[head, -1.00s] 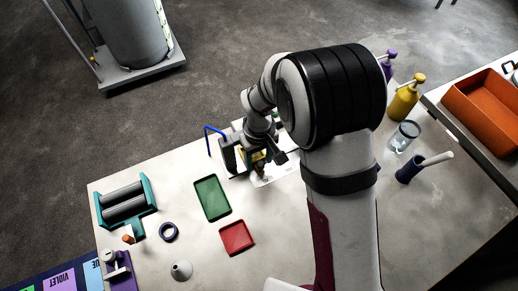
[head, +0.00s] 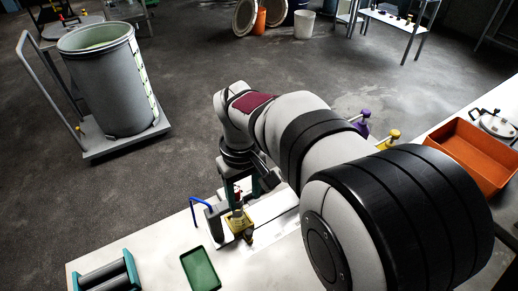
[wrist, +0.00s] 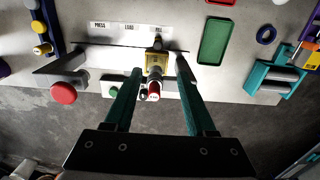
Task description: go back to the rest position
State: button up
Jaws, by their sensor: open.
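My gripper (wrist: 157,72) shows in the wrist view as two teal fingers spread apart, with nothing held between them. Beyond and between the fingertips is a small yellow fixture (wrist: 156,62) with a red-capped part (wrist: 154,87). In the head view my gripper (head: 238,190) points down over the worktable, just above the yellow fixture (head: 239,221). I cannot tell the exact gap between them. My arm spans the right half of the head view and hides much of the table.
A green tray (head: 200,270) lies in front of the fixture; a teal roller stand (head: 107,275) is at the lower left. An orange bin (head: 468,155) is at right.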

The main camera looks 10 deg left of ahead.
jog(key=s+d+r+m+y, duration=0.1)
jog(key=s+d+r+m, duration=0.1)
jog(key=s+d+m, duration=0.5)
jog(key=s+d+r+m, duration=0.2)
jog(key=s+d+m, duration=0.15)
jog(key=d, duration=0.55)
jog(key=s+d+f+m, duration=0.2)
jog(key=s+m, duration=0.2)
jog(key=s, duration=0.4)
jog(key=shift+s+d+y, duration=0.4)
dwell(0.5)
